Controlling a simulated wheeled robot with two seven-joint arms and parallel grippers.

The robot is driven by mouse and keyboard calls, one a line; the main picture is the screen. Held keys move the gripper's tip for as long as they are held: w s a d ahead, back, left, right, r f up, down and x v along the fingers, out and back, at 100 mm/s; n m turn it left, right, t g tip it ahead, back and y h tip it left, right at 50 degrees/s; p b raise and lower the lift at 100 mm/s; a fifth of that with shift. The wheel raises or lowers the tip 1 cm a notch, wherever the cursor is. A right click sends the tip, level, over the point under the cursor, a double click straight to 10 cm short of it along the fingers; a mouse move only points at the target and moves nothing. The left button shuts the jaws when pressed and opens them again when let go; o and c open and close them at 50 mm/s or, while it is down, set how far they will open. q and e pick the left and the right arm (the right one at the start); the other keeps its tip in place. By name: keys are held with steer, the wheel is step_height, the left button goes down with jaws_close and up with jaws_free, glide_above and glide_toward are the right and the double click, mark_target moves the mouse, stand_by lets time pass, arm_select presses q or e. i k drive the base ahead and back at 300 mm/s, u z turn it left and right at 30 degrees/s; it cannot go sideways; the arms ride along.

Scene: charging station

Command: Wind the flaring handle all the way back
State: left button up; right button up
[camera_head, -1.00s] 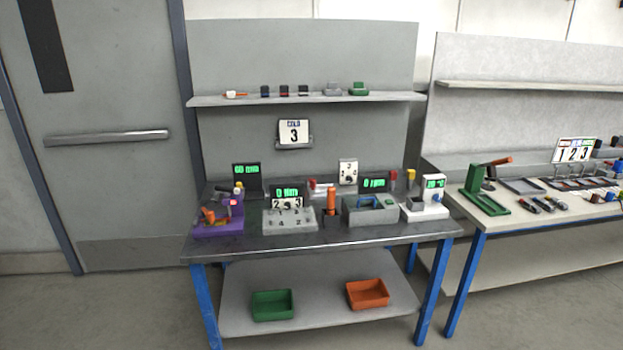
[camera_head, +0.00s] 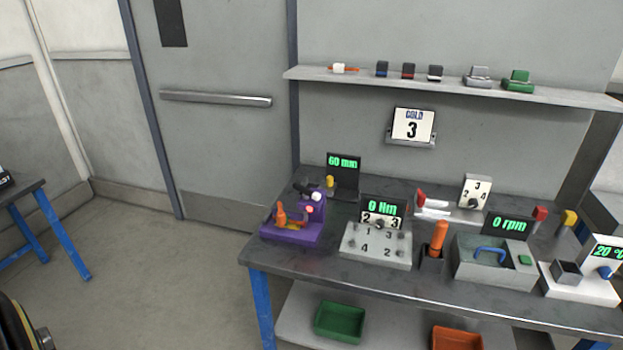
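A purple bench tool (camera_head: 292,222) stands at the left end of the grey workbench. It has an orange handle (camera_head: 282,216) on its left front side, a dark upper part, and white and pink knobs. It looks like the flaring tool, but no label on it is readable. The handle stands roughly upright; how far it is wound I cannot tell. A dark display (camera_head: 343,172) behind the tool reads 60 mm. Neither of my grippers is in view.
On the workbench (camera_head: 330,263), a grey numbered block (camera_head: 377,246), an orange-handled tool (camera_head: 438,238), a grey box with a blue handle (camera_head: 465,262) and a white unit (camera_head: 580,287) stand right of the purple tool.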

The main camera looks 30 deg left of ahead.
mark_target(306, 193)
steer(key=u, duration=0.75)
steer(key=i, duration=0.85)
steer(key=u, duration=0.9)
